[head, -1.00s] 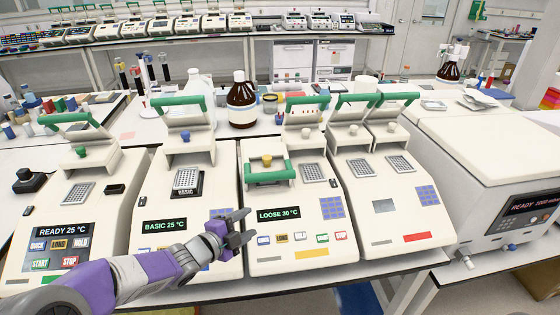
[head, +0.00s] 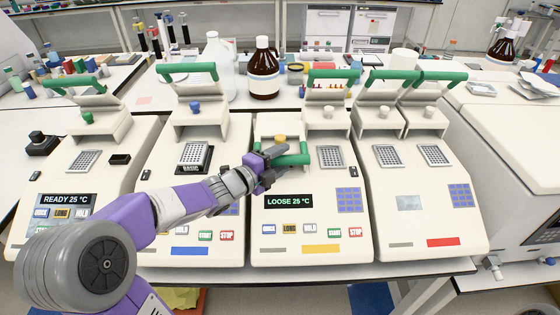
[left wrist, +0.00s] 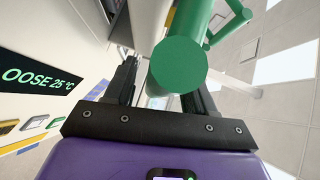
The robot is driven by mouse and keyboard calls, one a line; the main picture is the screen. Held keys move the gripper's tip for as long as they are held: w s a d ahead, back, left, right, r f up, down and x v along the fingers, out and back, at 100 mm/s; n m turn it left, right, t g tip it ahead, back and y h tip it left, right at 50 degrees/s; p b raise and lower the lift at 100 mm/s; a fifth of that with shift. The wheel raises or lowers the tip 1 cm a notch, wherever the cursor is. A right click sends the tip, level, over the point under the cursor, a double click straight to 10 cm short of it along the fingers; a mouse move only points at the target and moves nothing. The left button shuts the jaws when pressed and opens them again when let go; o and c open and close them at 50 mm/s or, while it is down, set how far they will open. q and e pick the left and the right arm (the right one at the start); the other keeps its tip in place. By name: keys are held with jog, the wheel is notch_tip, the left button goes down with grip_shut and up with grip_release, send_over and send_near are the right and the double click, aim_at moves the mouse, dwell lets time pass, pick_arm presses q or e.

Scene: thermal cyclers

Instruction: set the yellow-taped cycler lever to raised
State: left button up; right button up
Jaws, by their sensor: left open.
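The yellow-taped cycler (head: 280,232) is in the middle of the head view, with a yellow strip (head: 322,249) on its front and a display reading LOOSE 25 °C. Its left lid is down, with a yellow knob (head: 280,140) and a low green lever bar (head: 296,160). Its right lid is up, with a raised green bar (head: 333,73). My left gripper (head: 272,160) is at the left end of the low bar. In the left wrist view, the round green bar end (left wrist: 180,65) lies between the open fingers (left wrist: 163,85); contact is unclear. My right gripper is not in view.
A blue-taped cycler (head: 190,225) stands to the left and a red-taped one (head: 430,215) to the right, both with green bars raised. Another cycler (head: 70,200) is at far left. A brown bottle (head: 263,75) and a clear jug (head: 217,70) stand behind.

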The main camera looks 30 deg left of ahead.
pick_arm(q)
jog(key=shift+c, duration=0.5)
grip_shut()
